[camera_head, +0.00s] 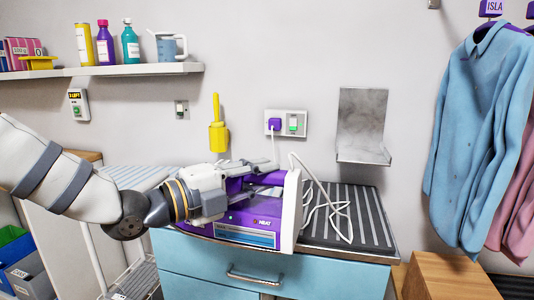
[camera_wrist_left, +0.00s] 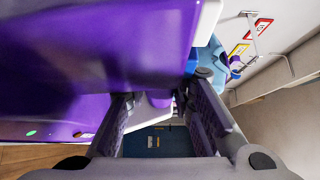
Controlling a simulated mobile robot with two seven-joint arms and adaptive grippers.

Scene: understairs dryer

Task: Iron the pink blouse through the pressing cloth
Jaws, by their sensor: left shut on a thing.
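The purple iron (camera_head: 240,220), marked HEAT, is held on its side above the front left of the blue drawer unit, its pale flat plate (camera_head: 290,212) facing right. My left gripper (camera_head: 262,180) is shut on the iron. In the left wrist view the iron's purple body (camera_wrist_left: 90,60) fills the upper left, beside the fingers (camera_wrist_left: 165,115). A pink garment (camera_head: 518,215) hangs at the right edge, partly behind a blue shirt; I cannot tell if it is the blouse. No pressing cloth can be made out. My right gripper is out of view.
A white cord (camera_head: 330,205) lies loosely on the dark ribbed mat (camera_head: 365,225). A purple plug (camera_head: 274,124) sits in the wall socket. A metal bracket (camera_head: 362,120) is above the mat. A striped pale surface (camera_head: 135,175) lies behind my left arm. A wooden block (camera_head: 445,278) stands right.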

